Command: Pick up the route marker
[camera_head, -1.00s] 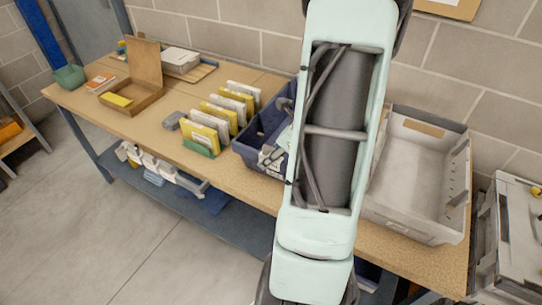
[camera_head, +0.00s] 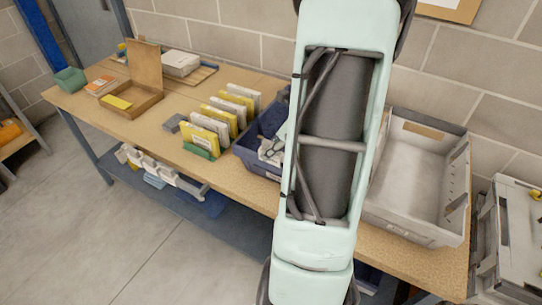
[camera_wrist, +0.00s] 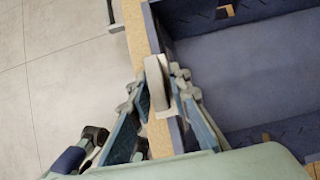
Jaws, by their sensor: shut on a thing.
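A pale grey, narrow block (camera_wrist: 156,84), which I take to be the route marker, stands between the fingertips of my gripper (camera_wrist: 158,92) in the wrist view. My gripper is shut on it, with a finger on either side. The block is over or beside the near wall of the dark blue bin (camera_wrist: 166,24); I cannot tell whether it touches the wall. In the head view the blue bin (camera_head: 246,158) is partly hidden by my arm, and the block cannot be made out there.
A row of yellow and white cards (camera_head: 222,113) stands left of the blue bin on the wooden table (camera_head: 150,137). A small grey block (camera_head: 174,123) lies beside them. An open cardboard box (camera_head: 133,98) is farther left. A grey tote (camera_head: 410,185) stands at the right.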

